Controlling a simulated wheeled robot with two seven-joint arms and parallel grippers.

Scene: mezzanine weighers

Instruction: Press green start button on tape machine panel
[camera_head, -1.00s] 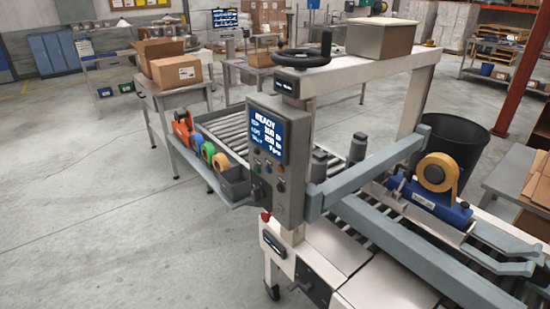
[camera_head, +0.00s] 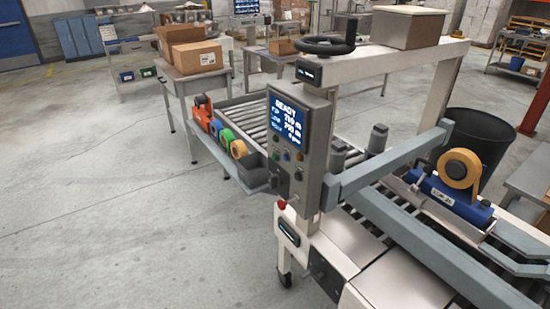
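The tape machine's grey control panel (camera_head: 301,150) stands upright at the near left corner of the machine, right of the picture's centre. Its lit screen (camera_head: 288,118) reads READY above several lines of figures. A row of small round buttons (camera_head: 286,156) sits below the screen, with more controls lower down. The buttons are too small for me to tell surely which is the green one. A red knob (camera_head: 282,204) sticks out low at the panel's left. Neither of my grippers is in view.
A side shelf with tape rolls (camera_head: 238,149) and a grey bin (camera_head: 253,169) juts out left of the panel. A grey arm bar (camera_head: 388,168) crosses the machine behind it. A table with cardboard boxes (camera_head: 197,57) stands beyond. The floor (camera_head: 110,190) at left is clear.

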